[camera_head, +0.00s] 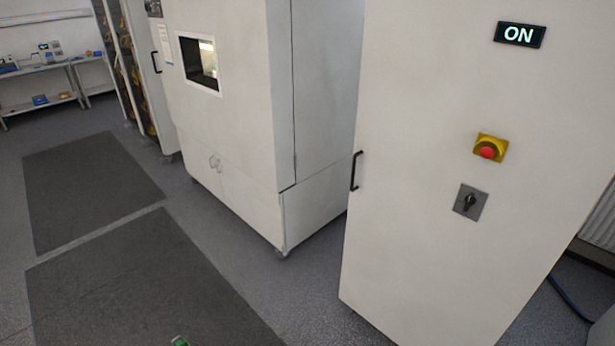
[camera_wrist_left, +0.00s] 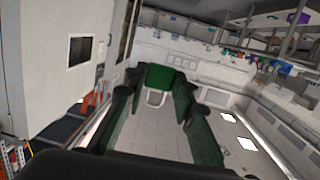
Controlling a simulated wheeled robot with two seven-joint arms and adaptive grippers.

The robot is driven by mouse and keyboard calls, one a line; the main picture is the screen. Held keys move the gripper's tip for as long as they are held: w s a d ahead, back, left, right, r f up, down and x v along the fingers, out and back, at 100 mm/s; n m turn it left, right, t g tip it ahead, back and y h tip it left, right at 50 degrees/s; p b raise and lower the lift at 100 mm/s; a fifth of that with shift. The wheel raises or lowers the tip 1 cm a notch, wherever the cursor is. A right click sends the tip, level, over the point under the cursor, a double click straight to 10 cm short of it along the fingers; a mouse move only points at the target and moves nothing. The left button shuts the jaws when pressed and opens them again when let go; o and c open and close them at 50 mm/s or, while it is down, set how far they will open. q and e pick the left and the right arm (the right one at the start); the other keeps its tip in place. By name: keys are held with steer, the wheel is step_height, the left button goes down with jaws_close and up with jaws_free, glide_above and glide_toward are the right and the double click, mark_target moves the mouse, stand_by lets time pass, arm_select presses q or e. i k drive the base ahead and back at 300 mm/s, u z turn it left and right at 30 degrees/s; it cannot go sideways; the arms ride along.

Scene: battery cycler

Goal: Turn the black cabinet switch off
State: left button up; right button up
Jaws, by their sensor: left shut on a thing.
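The black cabinet switch (camera_head: 470,202) is a rotary knob on a grey square plate, on the front of the tall white cabinet (camera_head: 420,240) at the right of the head view. Its handle stands roughly upright along the cabinet's tilt. A display (camera_head: 519,34) high on the same cabinet reads "ON". My left gripper (camera_wrist_left: 160,86) shows in the left wrist view, its dark fingers closed on a green thing (camera_wrist_left: 160,76) that I cannot identify. It is far from the switch; only a small green bit shows at the head view's bottom edge. My right gripper is not in view.
A yellow emergency stop with a red button (camera_head: 488,150) sits just above the switch. The cabinet has a black handle (camera_head: 356,171) at its left edge. A white chamber with a window (camera_head: 199,62) stands to the left. Dark mats (camera_head: 150,290) lie on open floor.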

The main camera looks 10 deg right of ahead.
mark_target(470, 200)
steer(key=z, duration=0.05)
steer(key=i, duration=0.55)
steer(key=z, duration=0.8)
steer(key=i, duration=0.4)
steer(key=z, duration=0.55)
